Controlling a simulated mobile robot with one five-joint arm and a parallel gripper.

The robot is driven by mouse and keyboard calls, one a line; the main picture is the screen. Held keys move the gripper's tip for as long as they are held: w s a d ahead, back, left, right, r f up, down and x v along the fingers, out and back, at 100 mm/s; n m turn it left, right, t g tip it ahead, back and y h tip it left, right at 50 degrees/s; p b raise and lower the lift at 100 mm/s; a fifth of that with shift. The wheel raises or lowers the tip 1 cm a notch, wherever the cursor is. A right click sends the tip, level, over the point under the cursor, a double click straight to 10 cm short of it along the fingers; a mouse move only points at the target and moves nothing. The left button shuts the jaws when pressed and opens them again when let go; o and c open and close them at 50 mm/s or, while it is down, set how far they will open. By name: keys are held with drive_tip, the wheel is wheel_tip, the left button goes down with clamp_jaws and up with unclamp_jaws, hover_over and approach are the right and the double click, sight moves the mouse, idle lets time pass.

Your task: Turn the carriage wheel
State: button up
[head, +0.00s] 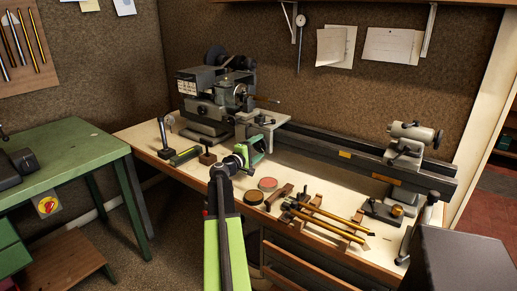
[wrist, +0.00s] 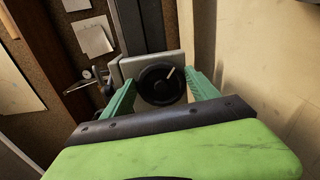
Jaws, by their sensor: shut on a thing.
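The carriage wheel (wrist: 159,85) is a round black handwheel with a pale handle peg near its upper right rim. It stands in front of a light grey plate (wrist: 186,60) in the wrist view. My gripper (wrist: 162,92) has one green finger on each side of the wheel and is shut on it. In the head view, my gripper (head: 257,149) is at the front of the lathe (head: 318,140), below its carriage. The wheel cannot be made out there, as my gripper covers that spot.
The wooden bench (head: 330,200) carries round tins (head: 254,197), brass tubes (head: 330,222) on wooden blocks, and small tools. The lathe's tailstock (head: 408,142) stands at the right.

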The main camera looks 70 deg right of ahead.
drive_tip(key=shift+s+f, duration=0.1)
drive_tip(key=o, duration=1.4)
drive_tip(key=shift+c, duration=0.2)
drive_tip(key=v, duration=1.7)
drive_tip(key=shift+a, duration=0.2)
